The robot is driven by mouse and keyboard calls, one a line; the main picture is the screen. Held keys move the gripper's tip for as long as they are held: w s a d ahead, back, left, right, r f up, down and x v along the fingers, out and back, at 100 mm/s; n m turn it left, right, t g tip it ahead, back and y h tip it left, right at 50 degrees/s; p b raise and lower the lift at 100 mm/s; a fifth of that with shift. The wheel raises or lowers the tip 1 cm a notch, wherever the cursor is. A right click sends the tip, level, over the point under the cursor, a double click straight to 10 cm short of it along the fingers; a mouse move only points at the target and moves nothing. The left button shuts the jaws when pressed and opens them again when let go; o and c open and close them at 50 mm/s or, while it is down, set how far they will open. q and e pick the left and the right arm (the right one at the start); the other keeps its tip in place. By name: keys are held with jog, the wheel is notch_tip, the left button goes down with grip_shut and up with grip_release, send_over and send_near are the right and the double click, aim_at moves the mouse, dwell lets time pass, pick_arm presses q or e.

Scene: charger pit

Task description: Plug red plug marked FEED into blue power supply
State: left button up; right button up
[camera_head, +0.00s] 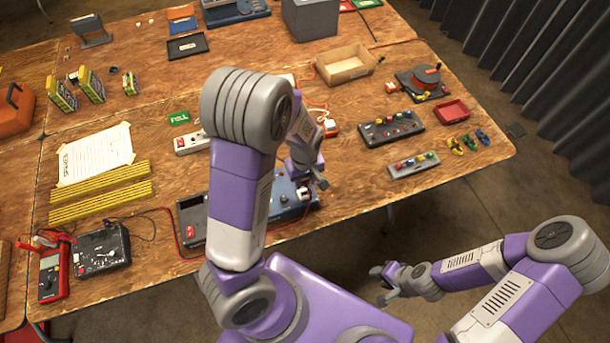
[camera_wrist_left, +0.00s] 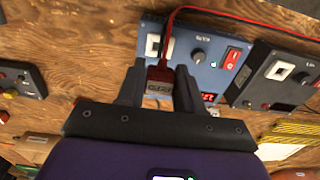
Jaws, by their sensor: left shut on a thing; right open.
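The blue power supply (camera_head: 287,209) is near the table's front edge, partly hidden by my left arm. The plug's label is too small to read. My left gripper also shows in the head view (camera_head: 320,183). My right gripper (camera_head: 384,284) is open and empty, off the table.
A dark supply (camera_head: 190,219) with its own white socket (camera_wrist_left: 280,70) stands beside the blue one. The plug's red cable (camera_wrist_left: 245,18) runs over the blue supply. A grey button box (camera_head: 413,165), a multimeter (camera_head: 52,276) and a cardboard tray (camera_head: 346,64) are on the table.

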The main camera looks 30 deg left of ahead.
aim_at(305, 196)
pick_arm(q)
jog(key=shift+f+b, duration=2.55)
jog(key=shift+f, duration=0.5)
jog(key=shift+r+p, duration=0.1)
jog(key=shift+p, duration=0.25)
jog(key=shift+f, duration=0.5)
dwell(0.8)
jog(key=o, duration=1.4)
jog(key=shift+o, duration=0.2)
